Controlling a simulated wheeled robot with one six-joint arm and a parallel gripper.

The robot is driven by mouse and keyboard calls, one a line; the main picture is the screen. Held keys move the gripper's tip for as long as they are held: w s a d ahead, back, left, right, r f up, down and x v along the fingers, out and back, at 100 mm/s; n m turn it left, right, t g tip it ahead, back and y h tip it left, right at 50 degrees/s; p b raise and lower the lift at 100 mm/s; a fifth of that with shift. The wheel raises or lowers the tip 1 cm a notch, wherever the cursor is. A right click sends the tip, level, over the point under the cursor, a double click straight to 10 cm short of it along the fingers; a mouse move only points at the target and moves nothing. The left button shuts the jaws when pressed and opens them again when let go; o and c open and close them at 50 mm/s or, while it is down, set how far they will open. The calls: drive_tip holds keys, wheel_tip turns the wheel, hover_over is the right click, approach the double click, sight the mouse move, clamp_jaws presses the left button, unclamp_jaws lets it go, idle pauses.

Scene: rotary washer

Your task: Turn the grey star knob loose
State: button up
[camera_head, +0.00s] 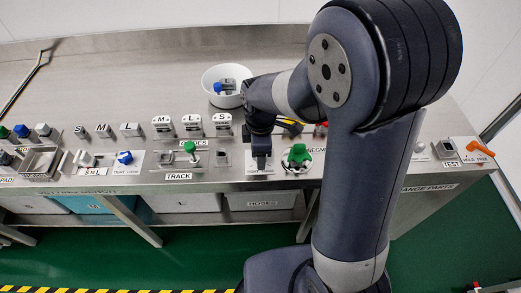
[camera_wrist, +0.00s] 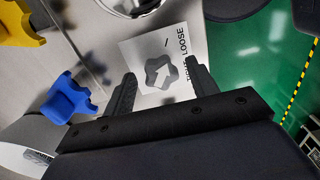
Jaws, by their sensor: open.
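The grey star knob (camera_wrist: 162,74) shows in the wrist view on a pale panel (camera_wrist: 150,48) lettered with "LOOSE". It has a grey lobed outline with a light arrow inside; I cannot tell how far it stands up. My gripper (camera_wrist: 160,68) is open, with one finger at each side of the star in the picture. Contact cannot be seen. In the head view my gripper (camera_head: 261,161) points down over the small panel (camera_head: 259,178) near the bench's front edge and hides the star.
A green knob (camera_head: 299,152) stands just right of my gripper. A white bowl (camera_head: 209,77) stands behind left. A green-knobbed track (camera_head: 190,148) is at left. The bench's back surface is mostly clear.

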drive_tip(key=shift+r, duration=0.1)
wheel_tip(320, 180, up, 11)
drive_tip(key=shift+f, duration=0.2)
idle(0.4)
wheel_tip(320, 180, down, 11)
drive_tip(key=shift+r, duration=0.1)
idle(0.4)
